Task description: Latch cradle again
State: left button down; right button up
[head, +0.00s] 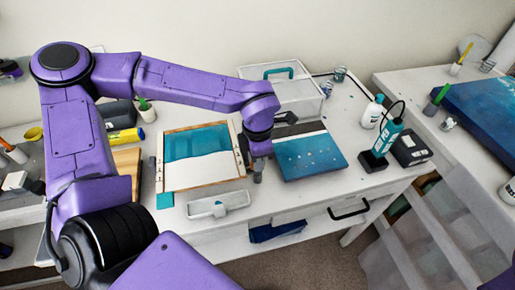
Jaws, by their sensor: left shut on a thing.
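The cradle (162,150) is a wooden-edged frame on the white table, left of centre. It holds a panel (200,165) that is teal at the far part and white at the near part. Small dark fittings show along its right edge. My left gripper (258,176) points down just beside that right edge, by the latch side. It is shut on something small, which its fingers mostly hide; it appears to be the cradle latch. I cannot tell whether the latch is engaged. My right gripper is not in view.
A blue speckled panel (312,157) lies close right of my gripper. A white bin (300,97) stands behind. A teal bottle (386,137) on a black base and a white bottle (372,112) stand right.

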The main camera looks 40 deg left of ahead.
pick_arm(q)
jog(key=shift+w+r, duration=0.1)
jog(key=c, duration=1.1)
grip_release()
notch_tip(320, 180, up, 10)
jog(key=shift+r+b, duration=0.25)
jog(key=shift+b, duration=0.45)
jog(key=shift+a, duration=0.1)
